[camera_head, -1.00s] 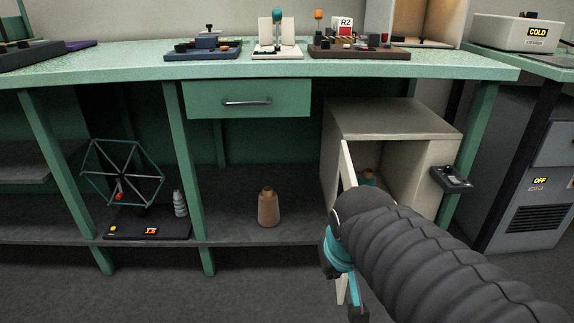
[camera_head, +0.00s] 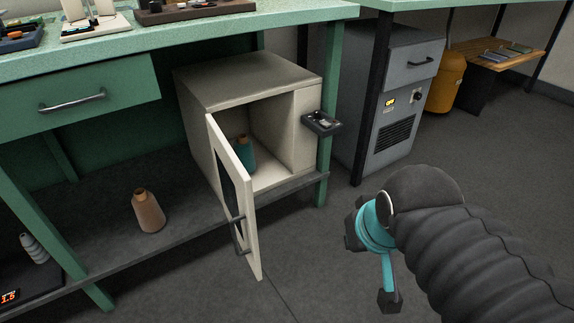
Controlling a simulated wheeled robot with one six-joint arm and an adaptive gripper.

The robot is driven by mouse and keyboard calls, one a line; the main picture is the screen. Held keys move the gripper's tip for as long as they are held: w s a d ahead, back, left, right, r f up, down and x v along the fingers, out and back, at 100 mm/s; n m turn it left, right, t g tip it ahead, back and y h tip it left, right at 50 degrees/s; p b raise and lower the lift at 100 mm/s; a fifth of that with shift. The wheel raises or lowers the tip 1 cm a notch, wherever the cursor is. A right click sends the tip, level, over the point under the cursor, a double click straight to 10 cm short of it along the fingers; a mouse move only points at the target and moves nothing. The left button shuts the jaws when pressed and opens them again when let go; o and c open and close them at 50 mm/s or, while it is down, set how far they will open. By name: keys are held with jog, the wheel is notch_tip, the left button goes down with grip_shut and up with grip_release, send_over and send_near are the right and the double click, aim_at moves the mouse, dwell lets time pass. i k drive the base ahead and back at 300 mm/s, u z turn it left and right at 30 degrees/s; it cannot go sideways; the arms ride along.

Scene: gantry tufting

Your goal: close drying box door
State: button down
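The drying box (camera_head: 248,78) is a cream cabinet on the low shelf at the centre. Its door (camera_head: 236,185) stands open, hinged at the box's left front edge and swung out toward me. The door has a dark window and a dark bar handle (camera_head: 238,233) near its free edge. A teal spool (camera_head: 246,158) stands inside the box, partly hidden by the door. My gripper (camera_head: 383,268), teal with dark tips, is in the free space right of the door, apart from it. One finger shows pointing down; the opening between the fingers is not clear.
A small dark switch panel (camera_head: 321,123) sticks out at the box's right side. A green bench leg (camera_head: 331,110) stands just behind. A tan cone (camera_head: 148,211) stands on the shelf to the left. A grey machine (camera_head: 388,95) stands at right. Floor before the box is clear.

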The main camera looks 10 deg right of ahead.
aim_at(235, 184)
jog(key=z, duration=0.25)
jog(key=k, duration=0.85)
jog(key=u, duration=1.55)
jog(key=i, duration=0.5)
